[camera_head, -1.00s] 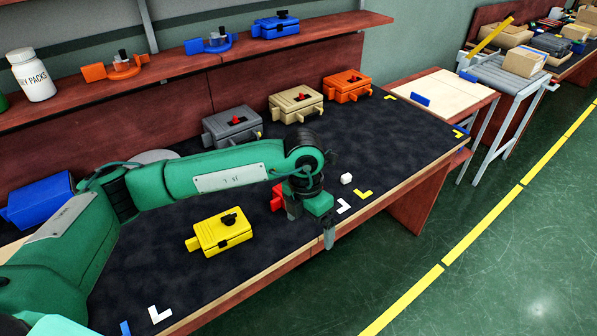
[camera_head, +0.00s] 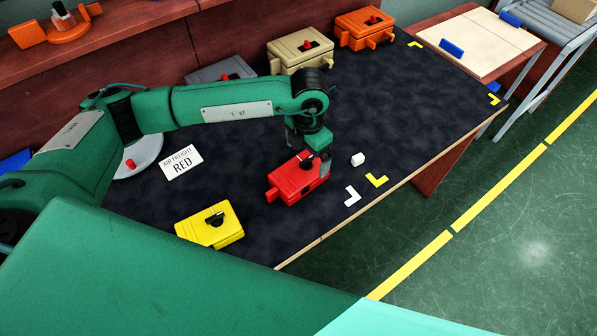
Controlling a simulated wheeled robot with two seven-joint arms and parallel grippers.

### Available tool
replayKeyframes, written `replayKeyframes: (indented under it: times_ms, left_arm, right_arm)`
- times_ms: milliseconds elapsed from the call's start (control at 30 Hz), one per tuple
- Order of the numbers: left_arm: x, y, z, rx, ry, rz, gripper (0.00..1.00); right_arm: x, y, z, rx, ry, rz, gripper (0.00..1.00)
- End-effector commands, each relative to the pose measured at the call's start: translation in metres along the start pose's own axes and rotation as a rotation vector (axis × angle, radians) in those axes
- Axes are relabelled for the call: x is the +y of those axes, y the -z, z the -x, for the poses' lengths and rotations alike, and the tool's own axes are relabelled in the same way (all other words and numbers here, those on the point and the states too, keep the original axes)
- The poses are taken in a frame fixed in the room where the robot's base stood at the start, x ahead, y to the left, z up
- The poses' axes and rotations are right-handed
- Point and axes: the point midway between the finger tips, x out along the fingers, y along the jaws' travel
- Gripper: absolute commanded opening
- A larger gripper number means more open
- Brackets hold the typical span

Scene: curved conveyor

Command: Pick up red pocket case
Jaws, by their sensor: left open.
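The red pocket case (camera_head: 290,184) lies on the dark bench mat near its front edge, with a black knob on top. My left gripper (camera_head: 309,158) is over its far right end, fingers pointing down and open. One finger shows beside the case's right end; the other is partly hidden behind the case. I cannot tell whether either finger touches it. My right gripper is not in view.
A yellow case (camera_head: 209,228) lies to the left, nearer me. A small white block (camera_head: 357,159) is just right of my gripper. Grey (camera_head: 221,71), tan (camera_head: 299,57) and orange (camera_head: 364,30) cases stand at the back. The mat's right part is clear.

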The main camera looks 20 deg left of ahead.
Motion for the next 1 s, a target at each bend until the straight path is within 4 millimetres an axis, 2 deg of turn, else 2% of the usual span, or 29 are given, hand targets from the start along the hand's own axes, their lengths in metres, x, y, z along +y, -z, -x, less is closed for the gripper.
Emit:
replayKeyframes:
  times_ms: [100,267,467,600,867,900,1000]
  left_arm:
    - [0.000,0.000,-0.015,0.002,0.001,0.000,1.00]
    - [0.000,0.001,-0.024,0.000,0.000,0.000,1.00]
    - [0.002,0.006,-0.052,0.003,0.001,0.001,1.00]
    - [0.002,0.004,-0.069,0.000,0.000,0.000,1.00]
    - [0.002,0.004,-0.074,0.000,0.000,0.000,1.00]
    - [0.002,0.004,-0.074,0.000,0.000,0.000,0.98]
    - [0.002,0.004,-0.074,0.000,0.000,0.000,0.78]
  right_arm:
    - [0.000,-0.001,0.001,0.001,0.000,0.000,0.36]
    - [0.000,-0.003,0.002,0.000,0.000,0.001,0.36]
    - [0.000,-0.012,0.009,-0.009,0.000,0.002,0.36]
    - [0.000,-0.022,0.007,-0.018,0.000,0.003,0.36]
    - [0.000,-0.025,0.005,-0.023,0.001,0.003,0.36]
    - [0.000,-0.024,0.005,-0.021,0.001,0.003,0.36]
    - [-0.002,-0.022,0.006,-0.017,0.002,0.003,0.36]
